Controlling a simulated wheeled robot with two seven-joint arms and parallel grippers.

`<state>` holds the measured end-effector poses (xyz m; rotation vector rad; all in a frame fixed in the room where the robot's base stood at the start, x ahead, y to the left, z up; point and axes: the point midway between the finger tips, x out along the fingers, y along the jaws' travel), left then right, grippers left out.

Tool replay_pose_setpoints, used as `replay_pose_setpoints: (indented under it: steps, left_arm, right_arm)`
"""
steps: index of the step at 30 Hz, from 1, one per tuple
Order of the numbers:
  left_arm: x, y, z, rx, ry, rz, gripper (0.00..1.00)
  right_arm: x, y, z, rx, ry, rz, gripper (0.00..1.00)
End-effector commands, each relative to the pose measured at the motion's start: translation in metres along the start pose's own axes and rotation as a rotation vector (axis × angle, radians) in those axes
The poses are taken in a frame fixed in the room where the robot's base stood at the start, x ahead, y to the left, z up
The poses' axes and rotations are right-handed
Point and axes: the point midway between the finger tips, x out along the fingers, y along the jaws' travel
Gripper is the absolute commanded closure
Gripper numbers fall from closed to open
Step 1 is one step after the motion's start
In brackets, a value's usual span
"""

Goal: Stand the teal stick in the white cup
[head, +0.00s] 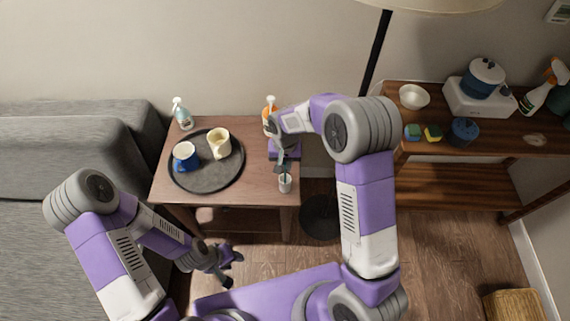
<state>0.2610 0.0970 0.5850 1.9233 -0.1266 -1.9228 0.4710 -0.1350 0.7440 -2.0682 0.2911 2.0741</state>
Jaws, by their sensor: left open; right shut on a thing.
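The small white cup (285,184) is at the front right of the wooden side table, near its edge. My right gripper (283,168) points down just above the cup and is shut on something. The fingers and my arm hide what it holds, and I cannot make out the teal stick clearly anywhere. I cannot tell whether the fingers touch the cup. My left gripper (230,268) is open and empty, low in front of the table and apart from it.
The side table (265,195) bears a round dark tray (205,182) with a blue cup (185,156) and a cream mug (219,143). A spray bottle (181,113) and an orange-topped bottle (269,108) stand at the back. A shelf (470,137) is right; a grey sofa (60,170) is left.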

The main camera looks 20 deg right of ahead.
Motion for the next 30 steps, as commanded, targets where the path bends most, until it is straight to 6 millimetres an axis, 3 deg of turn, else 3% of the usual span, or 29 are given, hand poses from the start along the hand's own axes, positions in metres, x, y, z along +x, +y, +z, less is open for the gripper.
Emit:
replay_pose_setpoints:
  steps: [3,4,9,20,30]
  left_arm:
    - [0.003,-0.001,0.000,0.000,0.000,0.000,0.57]
    - [0.002,-0.001,0.000,0.000,0.000,0.000,0.57]
    - [0.002,-0.001,0.000,0.000,0.000,0.000,0.57]
    - [-0.002,0.001,0.000,0.000,0.000,0.000,0.57]
    - [-0.024,0.009,0.001,0.000,0.000,0.000,0.57]
  right_arm:
    - [0.004,0.000,0.000,0.000,-0.001,0.001,1.00]
    - [0.004,0.000,0.000,0.000,-0.001,0.000,0.82]
    - [0.003,0.000,0.000,0.000,-0.001,0.001,0.60]
    - [-0.005,0.000,0.000,0.000,0.001,0.000,0.60]
    - [-0.074,0.000,-0.001,0.000,0.003,-0.001,0.60]
